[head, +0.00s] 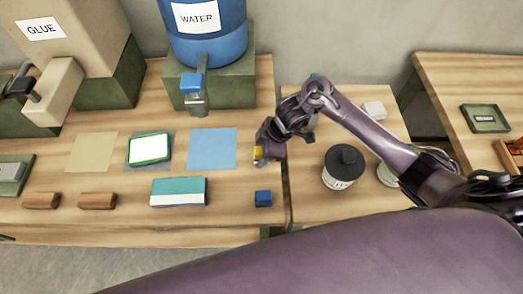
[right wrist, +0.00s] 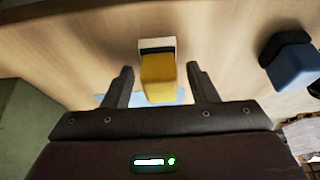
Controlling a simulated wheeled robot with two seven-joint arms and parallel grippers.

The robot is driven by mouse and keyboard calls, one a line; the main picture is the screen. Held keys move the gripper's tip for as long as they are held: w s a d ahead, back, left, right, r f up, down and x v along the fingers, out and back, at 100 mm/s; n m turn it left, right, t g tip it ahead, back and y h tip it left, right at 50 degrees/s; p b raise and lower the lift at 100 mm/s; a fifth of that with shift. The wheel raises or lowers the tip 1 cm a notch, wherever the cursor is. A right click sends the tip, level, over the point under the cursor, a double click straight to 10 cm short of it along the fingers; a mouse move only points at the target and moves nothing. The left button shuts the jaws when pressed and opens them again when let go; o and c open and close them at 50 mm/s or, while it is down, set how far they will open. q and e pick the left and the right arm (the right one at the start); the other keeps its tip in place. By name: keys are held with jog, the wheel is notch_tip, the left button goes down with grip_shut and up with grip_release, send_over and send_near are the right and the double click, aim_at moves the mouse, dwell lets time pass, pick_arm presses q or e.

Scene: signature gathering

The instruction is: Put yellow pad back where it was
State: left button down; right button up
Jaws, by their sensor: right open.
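The yellow pad (head: 258,154) is a small yellow block near the right edge of the main table, just right of the blue square. In the right wrist view the yellow pad (right wrist: 158,76) shows a pale and dark end. My right gripper (head: 267,153) is open, its two fingers on either side of the pad with gaps visible. In the right wrist view the gripper (right wrist: 161,84) frames the pad; whether the pad touches the table is unclear. My left gripper is not in view.
A blue block (head: 263,198) stands close by, in front of the pad. The blue square (head: 212,148), a green-rimmed tray (head: 149,148), a yellow square (head: 92,152) and a teal-white box (head: 179,192) lie left. A black-lidded jar (head: 343,167) stands on the right table.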

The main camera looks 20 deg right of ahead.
jog(key=v, duration=1.2)
jog(key=shift+p, duration=0.45)
jog(key=shift+s, duration=0.1)
